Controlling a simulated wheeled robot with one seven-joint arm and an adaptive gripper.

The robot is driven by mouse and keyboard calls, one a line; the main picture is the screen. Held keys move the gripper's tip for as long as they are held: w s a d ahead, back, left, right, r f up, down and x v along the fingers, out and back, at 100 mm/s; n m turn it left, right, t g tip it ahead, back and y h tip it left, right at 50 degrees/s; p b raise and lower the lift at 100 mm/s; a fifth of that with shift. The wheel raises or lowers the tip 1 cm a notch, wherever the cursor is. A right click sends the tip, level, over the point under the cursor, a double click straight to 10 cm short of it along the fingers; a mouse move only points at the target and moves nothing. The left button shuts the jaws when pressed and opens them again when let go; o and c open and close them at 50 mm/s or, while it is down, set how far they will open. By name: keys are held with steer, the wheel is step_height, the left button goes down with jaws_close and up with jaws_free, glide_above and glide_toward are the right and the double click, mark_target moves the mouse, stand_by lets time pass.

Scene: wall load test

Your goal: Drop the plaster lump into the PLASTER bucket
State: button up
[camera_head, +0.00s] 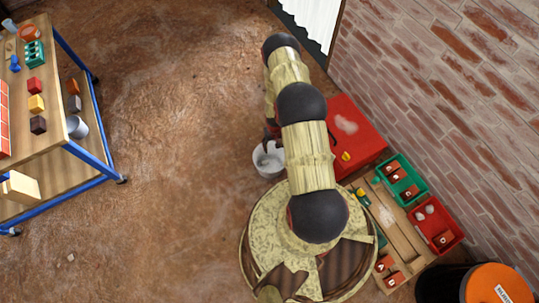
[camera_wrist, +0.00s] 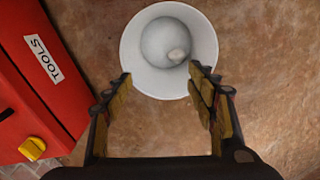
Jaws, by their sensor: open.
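A white bucket (camera_wrist: 133,50) stands on the floor, seen from above in the wrist view. It also shows beside my arm in the head view (camera_head: 260,170). A small pale lump (camera_wrist: 177,55), which looks like the plaster lump, shows inside the bucket's rim; I cannot tell whether it touches the bottom. No PLASTER label is readable on the bucket. My gripper (camera_wrist: 160,74) is open and empty, with its fingertips over the near side of the bucket. In the head view my gripper is mostly hidden by my arm.
A red TOOLS box (camera_wrist: 30,75) with a yellow latch lies left of the bucket in the wrist view. In the head view, green (camera_head: 407,176) and red bins (camera_head: 453,226) stand near the brick wall. A blue-framed cart (camera_head: 92,165) is at left; floor between is mostly clear.

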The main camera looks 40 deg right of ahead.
step_height(320, 180, up, 7)
stand_by(0.4)
steer(key=shift+r, duration=0.1)
